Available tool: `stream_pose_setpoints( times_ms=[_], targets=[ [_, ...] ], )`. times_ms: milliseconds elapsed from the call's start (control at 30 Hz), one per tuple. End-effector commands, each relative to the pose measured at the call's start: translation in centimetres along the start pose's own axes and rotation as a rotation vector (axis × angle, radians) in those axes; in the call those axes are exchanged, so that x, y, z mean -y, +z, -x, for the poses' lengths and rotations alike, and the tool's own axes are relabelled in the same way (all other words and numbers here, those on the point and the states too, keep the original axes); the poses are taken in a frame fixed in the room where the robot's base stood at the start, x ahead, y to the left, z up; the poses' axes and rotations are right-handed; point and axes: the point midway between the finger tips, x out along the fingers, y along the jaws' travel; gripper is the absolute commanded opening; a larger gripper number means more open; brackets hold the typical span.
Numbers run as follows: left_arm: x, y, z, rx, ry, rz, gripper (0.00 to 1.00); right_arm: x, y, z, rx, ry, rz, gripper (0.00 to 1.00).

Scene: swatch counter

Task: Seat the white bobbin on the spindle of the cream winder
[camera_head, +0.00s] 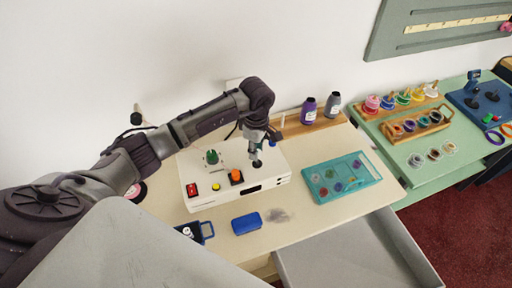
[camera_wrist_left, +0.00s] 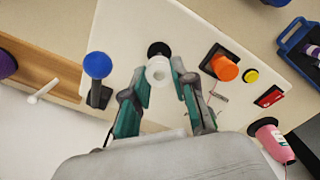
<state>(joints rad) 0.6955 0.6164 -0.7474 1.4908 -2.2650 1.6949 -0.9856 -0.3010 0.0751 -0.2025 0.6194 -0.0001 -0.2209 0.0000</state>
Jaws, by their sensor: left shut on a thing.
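The cream winder (camera_head: 275,181) stands on the table, with a red switch, a yellow button and an orange knob. Its round black spindle base (camera_head: 257,163) is near the far right end and also shows in the wrist view (camera_wrist_left: 158,48). My left gripper (camera_head: 257,150) is above that base. In the wrist view its teal fingers (camera_wrist_left: 160,78) are shut on the white bobbin (camera_wrist_left: 158,70), a pale ring with a centre hole. The bobbin overlaps the near edge of the black base there. The spindle tip is not clearly visible. My right gripper is not in view.
A blue-ball lever (camera_wrist_left: 97,65) rises from the winder close beside my left fingers. A green knob (camera_head: 212,157) stands left of the gripper. A blue box (camera_head: 246,223) and teal tray (camera_head: 343,178) lie nearby. An open drawer (camera_head: 350,258) juts out in front.

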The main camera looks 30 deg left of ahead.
Motion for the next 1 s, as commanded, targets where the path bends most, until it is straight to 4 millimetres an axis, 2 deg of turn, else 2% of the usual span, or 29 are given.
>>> stream_pose_setpoints(
  times_ms=[600, 1000],
  targets=[
    [0.0, 0.0, -3.2, 0.0, -0.001, -0.001, 0.12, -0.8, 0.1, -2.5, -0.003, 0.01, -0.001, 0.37],
    [0.0, 0.0, -3.5, 0.0, 0.0, 0.0, 0.12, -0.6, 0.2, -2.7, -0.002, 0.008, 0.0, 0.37]
  ],
)
